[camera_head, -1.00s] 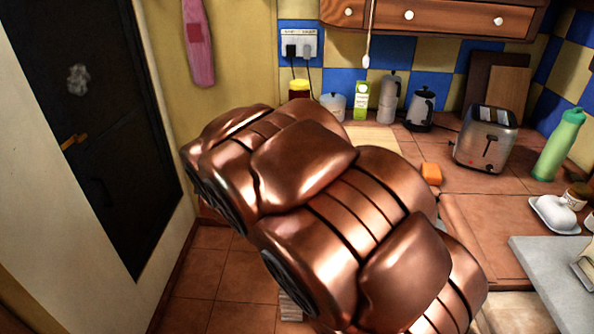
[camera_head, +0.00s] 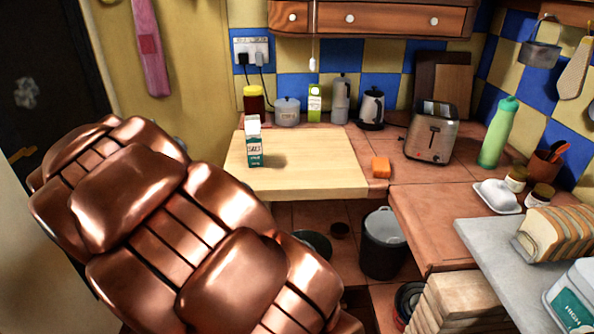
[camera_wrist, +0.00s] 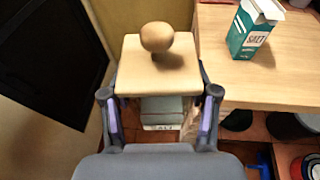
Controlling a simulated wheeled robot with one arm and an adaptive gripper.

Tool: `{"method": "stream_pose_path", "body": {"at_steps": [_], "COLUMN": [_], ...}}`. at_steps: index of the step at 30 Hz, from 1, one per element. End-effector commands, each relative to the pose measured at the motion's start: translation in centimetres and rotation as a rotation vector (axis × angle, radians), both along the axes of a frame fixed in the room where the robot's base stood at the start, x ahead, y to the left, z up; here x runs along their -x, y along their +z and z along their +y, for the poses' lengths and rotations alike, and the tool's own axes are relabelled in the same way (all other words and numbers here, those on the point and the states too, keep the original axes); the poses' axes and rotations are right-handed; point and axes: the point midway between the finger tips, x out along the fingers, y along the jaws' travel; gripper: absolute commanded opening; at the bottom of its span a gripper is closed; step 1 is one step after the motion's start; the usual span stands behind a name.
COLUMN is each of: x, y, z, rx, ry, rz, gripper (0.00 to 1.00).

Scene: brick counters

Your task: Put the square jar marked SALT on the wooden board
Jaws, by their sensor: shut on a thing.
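My gripper (camera_wrist: 159,112) is shut on a square jar (camera_wrist: 160,72) with a flat wooden lid and a round knob. The jar's pale body shows below the lid, with small lettering that seems to read SALT. The jar hangs left of the wooden board (camera_wrist: 285,85), apart from it. In the head view the board (camera_head: 325,165) lies on the counter, and my arm hides the gripper and jar.
Behind the board stand a red-brown jar (camera_head: 254,103), a lidded pot (camera_head: 287,112) and a green carton (camera_head: 314,103). The board's middle and right are clear. A dark bin (camera_head: 383,250) stands below.

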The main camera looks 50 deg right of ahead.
Motion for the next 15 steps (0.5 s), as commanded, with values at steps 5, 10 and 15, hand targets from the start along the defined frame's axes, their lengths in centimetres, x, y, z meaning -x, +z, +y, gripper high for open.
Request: {"method": "stream_pose_path", "body": {"at_steps": [5,10,15], "x": [4.5,10.3,16.4], "y": [0.1,-0.3,-1.1], "z": [-8.3,-15.0,-19.9], "rx": [-0.003,0.001,0.005], "ry": [-0.242,-0.475,-0.689], "rz": [-0.006,-0.001,-0.001], "gripper": [0.00,0.00,0.00]}}
